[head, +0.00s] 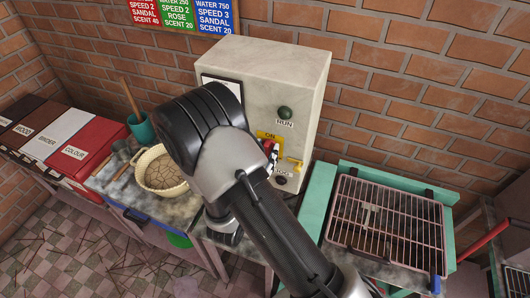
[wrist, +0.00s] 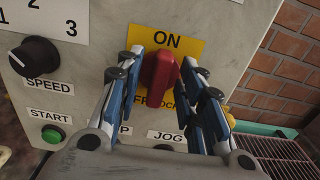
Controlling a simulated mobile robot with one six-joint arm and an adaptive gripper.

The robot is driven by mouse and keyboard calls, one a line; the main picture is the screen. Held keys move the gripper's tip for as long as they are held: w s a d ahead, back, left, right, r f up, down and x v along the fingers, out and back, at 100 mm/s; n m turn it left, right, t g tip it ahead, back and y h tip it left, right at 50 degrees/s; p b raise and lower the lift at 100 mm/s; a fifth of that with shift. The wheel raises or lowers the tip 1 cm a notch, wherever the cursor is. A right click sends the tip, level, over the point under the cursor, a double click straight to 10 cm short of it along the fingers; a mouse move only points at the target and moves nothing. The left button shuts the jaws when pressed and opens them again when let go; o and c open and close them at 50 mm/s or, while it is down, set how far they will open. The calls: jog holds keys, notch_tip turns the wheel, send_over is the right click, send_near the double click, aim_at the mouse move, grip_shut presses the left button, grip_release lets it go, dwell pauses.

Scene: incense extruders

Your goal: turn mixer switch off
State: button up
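The mixer switch is a red rotary handle (wrist: 161,72) on a yellow plate (wrist: 188,42) on the front of the pale control box (head: 262,75). In the wrist view the handle stands roughly upright, below the "ON" label. In the head view the yellow plate (head: 264,134) shows, with the switch mostly hidden by my arm. My gripper (wrist: 163,60) is open, one finger on each side of the red handle. A gap shows at the left finger; whether the right finger touches the handle I cannot tell. The lower plate lettering is partly covered.
Left of the switch are a black SPEED knob (wrist: 35,57) and a green START button (wrist: 52,136). A green RUN lamp (head: 285,112) is above it. A wire rack (head: 388,225) stands right, a cream bowl (head: 161,172) left. STOP and JOG controls are partly hidden.

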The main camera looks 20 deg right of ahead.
grip_shut()
dwell(0.5)
